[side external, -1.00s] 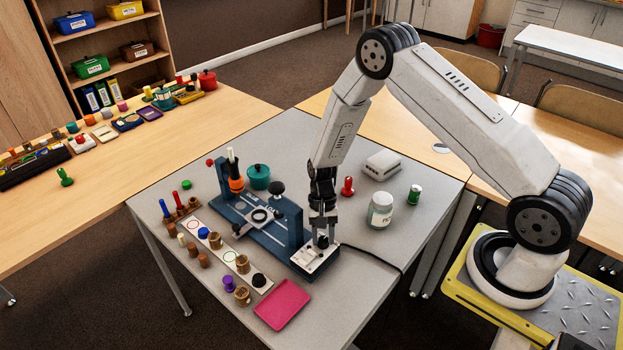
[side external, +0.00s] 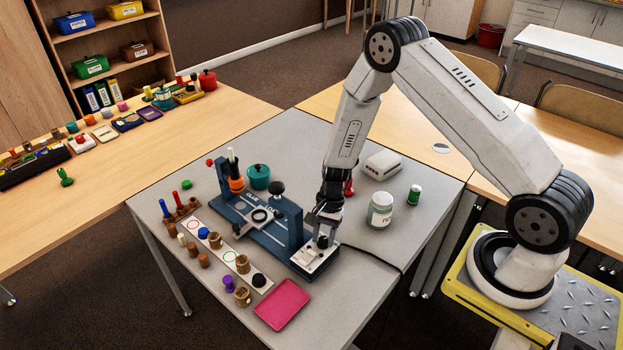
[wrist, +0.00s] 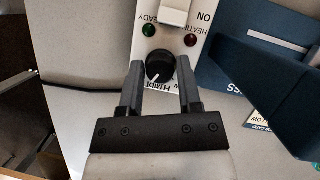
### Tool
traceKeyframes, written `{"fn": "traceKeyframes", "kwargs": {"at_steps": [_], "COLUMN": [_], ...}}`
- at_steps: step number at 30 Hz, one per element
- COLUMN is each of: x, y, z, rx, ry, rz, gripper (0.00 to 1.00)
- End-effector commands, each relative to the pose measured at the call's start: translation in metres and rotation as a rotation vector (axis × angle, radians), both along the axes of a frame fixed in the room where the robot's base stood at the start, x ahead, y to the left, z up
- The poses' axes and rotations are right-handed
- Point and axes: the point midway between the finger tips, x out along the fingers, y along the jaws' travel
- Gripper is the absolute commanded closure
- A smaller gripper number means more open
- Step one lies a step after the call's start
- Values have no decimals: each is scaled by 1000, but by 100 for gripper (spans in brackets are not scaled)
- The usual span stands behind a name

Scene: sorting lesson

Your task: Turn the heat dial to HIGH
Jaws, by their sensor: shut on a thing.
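The black heat dial (wrist: 160,66) sits on the white panel of a control box (wrist: 195,68), between my two fingers in the wrist view. Its white pointer mark points down and slightly left, towards partly hidden, upside-down lettering at the panel's lower edge. My gripper (wrist: 160,72) is shut on the dial, one finger at each side. In the side view my gripper (side external: 323,238) is over the control box (side external: 315,262) at the front end of the blue press, and hides most of the dial.
A green lamp (wrist: 149,30), a dark red lamp (wrist: 190,40) and a white switch (wrist: 173,12) are close by on the panel. The blue press (side external: 262,228) stands left of my gripper. A pink tray (side external: 282,305) lies in front; a white jar (side external: 380,210) stands right.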

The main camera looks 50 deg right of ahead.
Motion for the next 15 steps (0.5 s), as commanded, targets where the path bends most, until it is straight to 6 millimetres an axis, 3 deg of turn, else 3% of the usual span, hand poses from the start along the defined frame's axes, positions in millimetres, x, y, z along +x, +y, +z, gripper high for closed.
{"fn": "traceKeyframes", "kwargs": {"at_steps": [15], "x": [-1], "y": [0], "z": [0], "rx": [0], "ry": [0], "rz": [-282], "gripper": [100]}}
